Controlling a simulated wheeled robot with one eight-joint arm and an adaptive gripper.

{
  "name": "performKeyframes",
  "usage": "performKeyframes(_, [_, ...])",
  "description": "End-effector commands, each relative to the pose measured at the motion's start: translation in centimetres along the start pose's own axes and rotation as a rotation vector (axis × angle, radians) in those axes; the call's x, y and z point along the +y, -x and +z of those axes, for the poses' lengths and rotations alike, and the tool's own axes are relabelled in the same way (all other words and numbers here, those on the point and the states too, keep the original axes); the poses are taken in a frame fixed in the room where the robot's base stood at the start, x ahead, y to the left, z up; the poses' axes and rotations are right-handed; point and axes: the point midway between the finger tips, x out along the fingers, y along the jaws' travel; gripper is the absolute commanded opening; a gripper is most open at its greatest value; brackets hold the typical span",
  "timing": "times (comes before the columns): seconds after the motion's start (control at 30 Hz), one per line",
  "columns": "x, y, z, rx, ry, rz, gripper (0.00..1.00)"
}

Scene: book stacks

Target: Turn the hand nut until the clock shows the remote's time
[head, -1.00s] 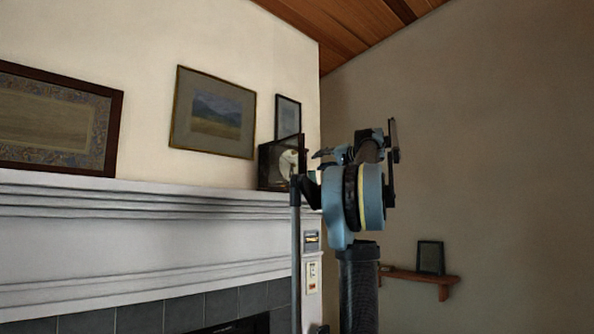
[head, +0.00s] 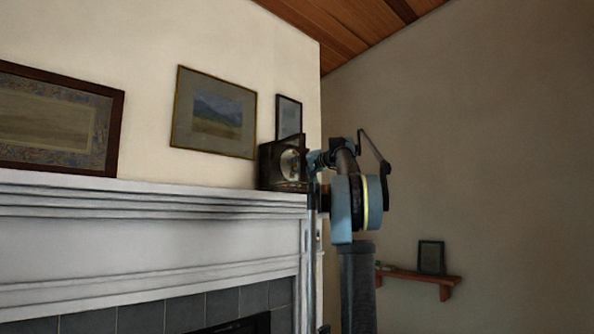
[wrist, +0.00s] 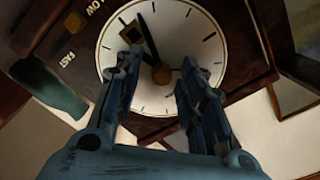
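The clock (head: 282,166) stands in a dark wooden case at the right end of the mantel. In the wrist view its white dial (wrist: 205,38) appears tilted, with black tick marks and two dark hands. The brassy round hand nut (wrist: 161,75) sits where the hands meet. My gripper (wrist: 160,64) is open, its two blue fingers on either side of the nut with gaps visible. Depth to the nut cannot be told. In the head view my arm reaches beside the clock. I cannot make out the remote.
SLOW and FAST lettering (wrist: 68,58) marks the dark case. The white mantel (head: 140,190) runs left below framed pictures (head: 213,112). A small wooden shelf (head: 420,275) with a frame (head: 431,257) is on the right wall. The wall above it is clear.

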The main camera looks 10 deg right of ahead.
Motion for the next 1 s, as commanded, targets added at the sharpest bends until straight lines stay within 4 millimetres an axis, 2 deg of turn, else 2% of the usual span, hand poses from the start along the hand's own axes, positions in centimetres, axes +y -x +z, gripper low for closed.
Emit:
performKeyframes(0.33, [-0.02,-0.35,0.03,0.0,0.0,0.0,0.37])
performKeyframes(0.5, [-0.01,-0.34,0.02,0.0,0.0,0.0,0.0])
performKeyframes(1.0, [0.13,-0.31,0.04,-0.001,0.075,0.002,0.0])
